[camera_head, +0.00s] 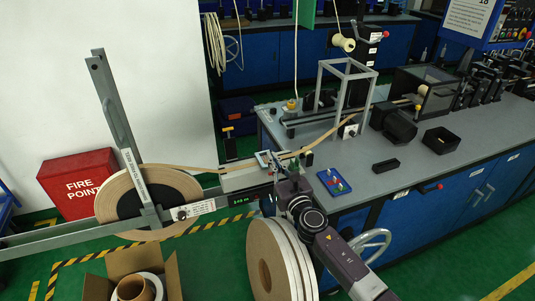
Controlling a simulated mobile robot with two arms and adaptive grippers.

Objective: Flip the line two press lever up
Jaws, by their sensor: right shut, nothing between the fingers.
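My right gripper (272,164) reaches in from the lower right and is shut and empty. Its fingertips are at the tape guide plate (240,179) at the front left end of the bench, close to a small grey and blue clamp-like part. I cannot tell whether they touch it. Tan tape (205,168) runs from the large roll (175,190) across this plate toward the grey frame on the bench. The gripper and wrist hide part of the plate. No press lever can be told apart for sure, nor its position. My left gripper is not in view.
The grey bench (365,185) carries a small blue tray (334,181), black boxes (440,140) and a grey open frame (346,82). Spare rolls (270,265) stand below my wrist, near a handwheel (372,244). An open carton (130,270) is at lower left.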

